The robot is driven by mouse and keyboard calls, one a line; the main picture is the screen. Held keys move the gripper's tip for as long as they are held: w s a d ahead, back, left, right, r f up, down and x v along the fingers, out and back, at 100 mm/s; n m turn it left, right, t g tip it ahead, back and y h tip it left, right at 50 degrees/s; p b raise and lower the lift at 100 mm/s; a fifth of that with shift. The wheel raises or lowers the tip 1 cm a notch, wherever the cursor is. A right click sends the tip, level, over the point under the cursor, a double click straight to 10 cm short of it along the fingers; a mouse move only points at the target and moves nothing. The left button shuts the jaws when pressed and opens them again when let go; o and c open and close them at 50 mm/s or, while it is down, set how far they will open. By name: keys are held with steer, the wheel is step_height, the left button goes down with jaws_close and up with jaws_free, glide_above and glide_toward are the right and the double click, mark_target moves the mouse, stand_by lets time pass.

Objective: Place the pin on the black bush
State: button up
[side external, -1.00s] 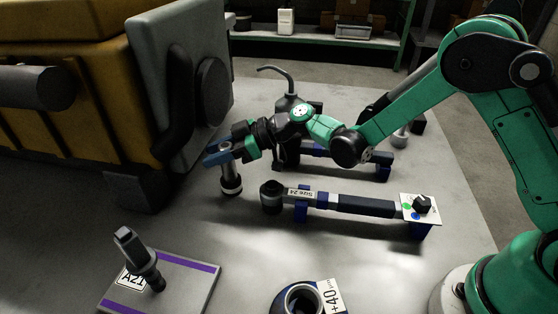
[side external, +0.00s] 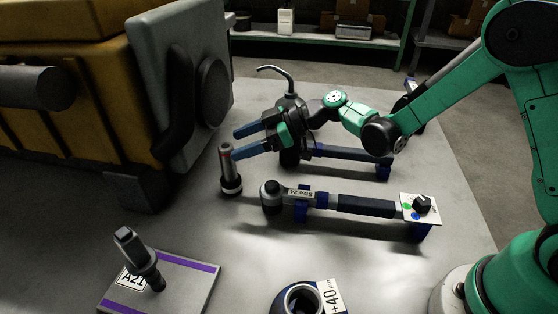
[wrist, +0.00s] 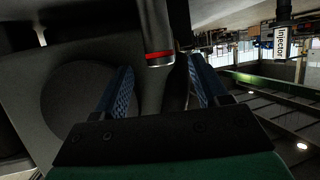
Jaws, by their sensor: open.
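The pin (side external: 227,164) is a grey metal cylinder with a red band near its top. It stands upright on the black bush (side external: 231,188), a short dark round piece with a pale ring, on the bench. My gripper (side external: 237,144) is open and empty, with its two blue fingers apart, to the right of the pin's upper end and clear of it. In the wrist view the pin (wrist: 155,28) and its red band lie just beyond the open fingers of my gripper (wrist: 160,78).
A wrench marked Size 24 (side external: 365,205) lies on blue supports right of the pin. A second wrench (side external: 350,153) and a spouted can (side external: 291,108) are behind. A grey-and-yellow engine (side external: 185,80) stands left. A purple-striped plate (side external: 190,275) and blue ring (side external: 285,302) are in front.

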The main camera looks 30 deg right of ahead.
steer(key=s+d+r+m+h, duration=0.4)
steer(key=s+d+m+h, duration=0.7)
steer(key=s, duration=0.4)
steer(key=shift+s+d+r+m+h, duration=0.15)
steer(key=shift+s+d+m+h, duration=0.25)
steer(key=shift+d, duration=0.65)
steer(key=shift+w, duration=0.1)
